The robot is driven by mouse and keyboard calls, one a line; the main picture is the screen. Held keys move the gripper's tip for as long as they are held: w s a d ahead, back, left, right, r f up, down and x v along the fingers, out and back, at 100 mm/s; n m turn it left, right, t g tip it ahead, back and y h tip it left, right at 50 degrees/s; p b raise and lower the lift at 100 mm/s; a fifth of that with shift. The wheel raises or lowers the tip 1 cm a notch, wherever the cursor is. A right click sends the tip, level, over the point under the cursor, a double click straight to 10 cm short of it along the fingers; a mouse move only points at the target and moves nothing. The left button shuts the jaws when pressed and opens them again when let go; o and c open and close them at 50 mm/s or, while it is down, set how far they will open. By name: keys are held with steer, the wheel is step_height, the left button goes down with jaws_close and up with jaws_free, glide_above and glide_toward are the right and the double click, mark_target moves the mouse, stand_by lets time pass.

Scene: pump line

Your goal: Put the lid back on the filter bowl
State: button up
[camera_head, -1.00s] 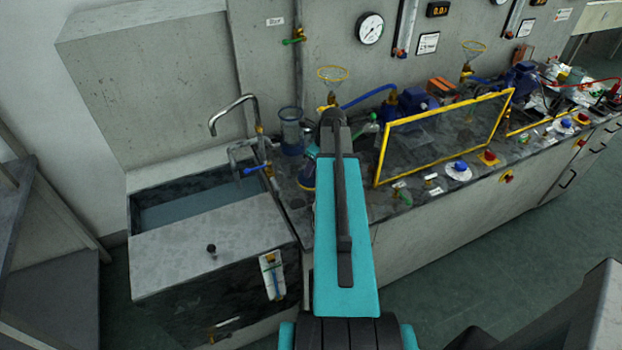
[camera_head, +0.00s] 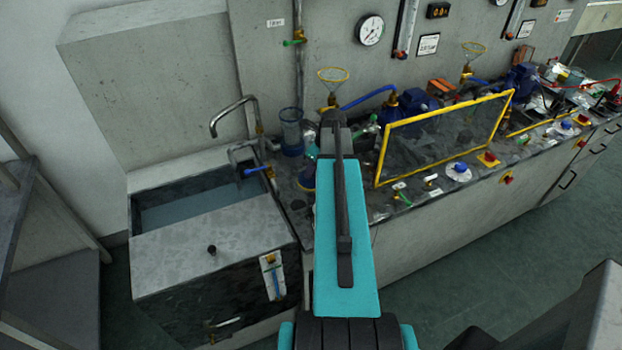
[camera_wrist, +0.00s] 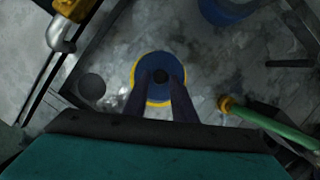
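In the wrist view a round blue lid (camera_wrist: 160,62) with a yellow edge and a small dark knob in its middle lies below my gripper (camera_wrist: 161,76). The two dark fingers are spread over the lid, one on each side of the knob, with blue showing between. I cannot tell whether the lid rests on a bowl. In the head view my arm hides the fingers. A dark blue object (camera_head: 306,177) shows partly beside my wrist, and a clear cylinder with a blue base (camera_head: 291,133) stands behind it; I cannot tell which is the filter bowl.
A sink with a curved tap (camera_head: 233,108) and a blue-handled valve (camera_head: 256,170) is at the left. A yellow-framed clear screen (camera_head: 445,135) stands on the bench at the right. A green hose (camera_wrist: 262,122) lies right of the lid.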

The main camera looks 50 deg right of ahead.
steer(key=c, duration=0.5)
steer(key=shift+o, duration=0.2)
steer(key=shift+r+p, duration=0.6)
steer(key=shift+r, duration=0.1)
stand_by(0.5)
steer(key=shift+r+p, duration=2.1)
steer(key=shift+r, duration=0.8)
